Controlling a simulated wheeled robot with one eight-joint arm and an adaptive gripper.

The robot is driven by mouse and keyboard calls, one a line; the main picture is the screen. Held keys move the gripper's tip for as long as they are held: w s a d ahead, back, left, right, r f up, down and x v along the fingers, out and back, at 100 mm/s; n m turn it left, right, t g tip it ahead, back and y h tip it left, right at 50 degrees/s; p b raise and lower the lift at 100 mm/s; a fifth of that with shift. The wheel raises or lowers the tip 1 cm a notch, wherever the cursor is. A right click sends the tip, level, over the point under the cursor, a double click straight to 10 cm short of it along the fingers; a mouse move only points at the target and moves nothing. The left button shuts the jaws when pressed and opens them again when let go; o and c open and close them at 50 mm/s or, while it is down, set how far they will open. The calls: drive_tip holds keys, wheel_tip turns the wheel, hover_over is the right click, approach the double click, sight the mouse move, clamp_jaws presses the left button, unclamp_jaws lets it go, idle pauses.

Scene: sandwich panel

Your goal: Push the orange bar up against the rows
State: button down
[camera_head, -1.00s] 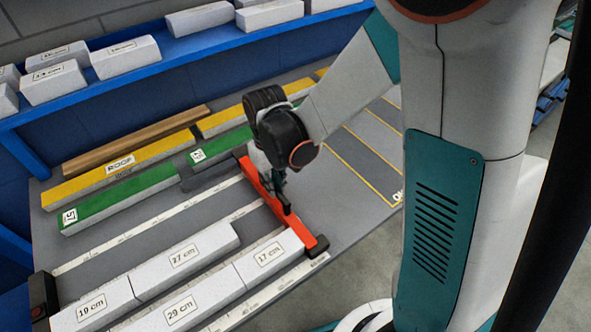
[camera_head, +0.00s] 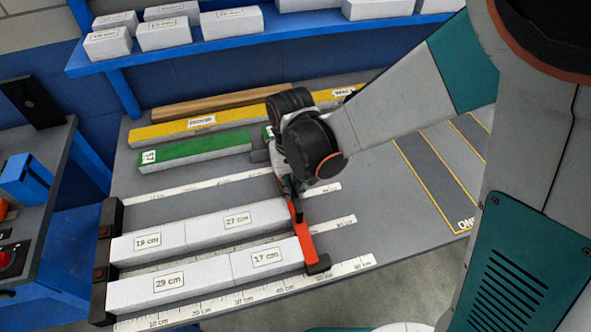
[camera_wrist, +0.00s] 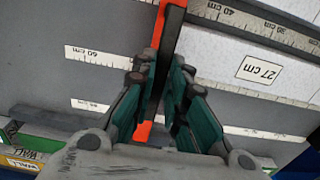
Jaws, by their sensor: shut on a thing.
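The orange bar (camera_head: 306,246) lies across the right ends of two rows of white blocks. Its near end looks against the 17 cm block (camera_head: 267,258), which sits beside the 29 cm block (camera_head: 168,284). The other row holds the 19 cm block (camera_head: 148,240) and the 27 cm block (camera_head: 237,217), whose end is close to the bar; touching or a small gap, I cannot tell. My gripper (camera_head: 288,190) is shut on the bar's dark upright part. In the wrist view the gripper (camera_wrist: 160,85) hides the bar's middle; orange shows beyond and below it.
A green block (camera_head: 195,150) and a yellow block (camera_head: 205,122) lie farther back on the table. Black stops (camera_head: 104,255) hold the rows' left ends. A blue shelf (camera_head: 235,45) with white blocks stands behind. The table is clear right of the bar.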

drive_tip(key=c, duration=1.6)
unclamp_jaws()
drive_tip(key=shift+s+a, duration=0.15)
drive_tip(key=shift+a, duration=0.15)
drive_tip(key=shift+d, duration=0.1)
